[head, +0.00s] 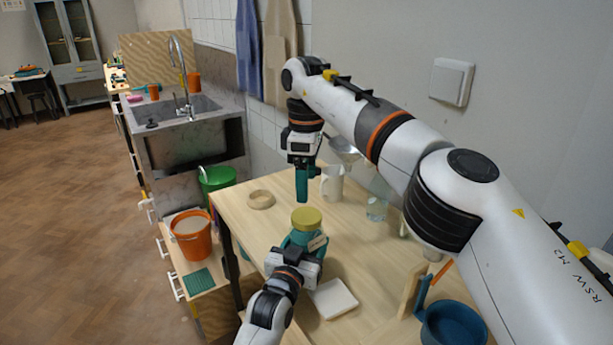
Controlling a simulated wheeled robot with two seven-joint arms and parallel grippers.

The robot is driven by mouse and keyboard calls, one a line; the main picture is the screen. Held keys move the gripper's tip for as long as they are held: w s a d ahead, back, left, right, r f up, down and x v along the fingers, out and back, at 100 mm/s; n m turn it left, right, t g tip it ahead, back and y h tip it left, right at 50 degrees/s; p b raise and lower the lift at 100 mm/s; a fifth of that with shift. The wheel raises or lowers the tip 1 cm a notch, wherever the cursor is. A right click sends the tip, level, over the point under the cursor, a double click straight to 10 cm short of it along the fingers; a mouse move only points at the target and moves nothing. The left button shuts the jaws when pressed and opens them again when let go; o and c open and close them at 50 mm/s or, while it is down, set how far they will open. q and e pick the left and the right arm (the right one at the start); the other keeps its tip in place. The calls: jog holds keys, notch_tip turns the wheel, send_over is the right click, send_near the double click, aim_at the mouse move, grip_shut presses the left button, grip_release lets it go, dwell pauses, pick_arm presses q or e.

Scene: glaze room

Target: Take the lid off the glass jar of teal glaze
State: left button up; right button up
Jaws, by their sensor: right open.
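The glass jar of teal glaze (308,236) stands on the wooden table with a mustard-yellow lid (307,219) on top and a pale label on its side. My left gripper (301,246) comes in from the bottom and is right at the jar's body, below the lid. Its fingers are teal like the glaze and partly hidden, so whether they touch or grip the jar is unclear. My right gripper (302,186) points down, open and empty, above and behind the lid, apart from it.
A tan ring (261,200) lies left of the jar and a white pitcher (333,184) stands behind. A clear glass vessel (376,209) is to the right. A white tile (334,299) and a blue bowl (453,324) are nearer. An orange bucket (191,236) stands left, lower.

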aim_at(307, 215)
jog(key=shift+f, duration=4)
jog(key=shift+c, duration=0.6)
